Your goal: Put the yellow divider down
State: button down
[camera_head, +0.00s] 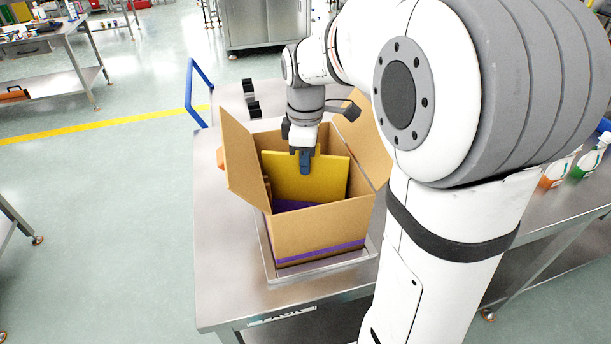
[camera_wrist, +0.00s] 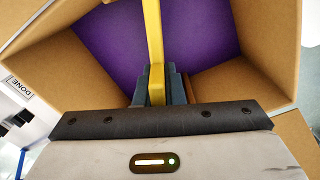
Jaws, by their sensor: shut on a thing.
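The yellow divider (camera_head: 283,180) is a flat upright panel inside the open cardboard box (camera_head: 325,222). Its top edge is held by my gripper (camera_head: 305,160), which points down into the box opening. In the wrist view the yellow divider (camera_wrist: 153,40) stands edge-on between the dark fingers of my gripper (camera_wrist: 157,90), over a purple floor (camera_wrist: 110,38). The gripper is shut on the divider. The box walls stand around the divider. I cannot tell whether its lower edge touches the box floor.
The box sits in a shallow metal tray (camera_head: 274,270) on a steel table (camera_head: 222,275). Its flaps are folded outward. A blue handle (camera_head: 190,95) rises at the table's far left. Bottles (camera_head: 585,160) stand at the right. A label reading DONE (camera_wrist: 17,87) shows beside the box.

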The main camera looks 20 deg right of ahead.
aim_at(305, 177)
jog(key=shift+f, duration=2.4)
jog(key=shift+f, duration=0.1)
jog(key=c, duration=1.5)
grip_release()
notch_tip(305, 177, up, 12)
jog(key=shift+r, duration=0.15)
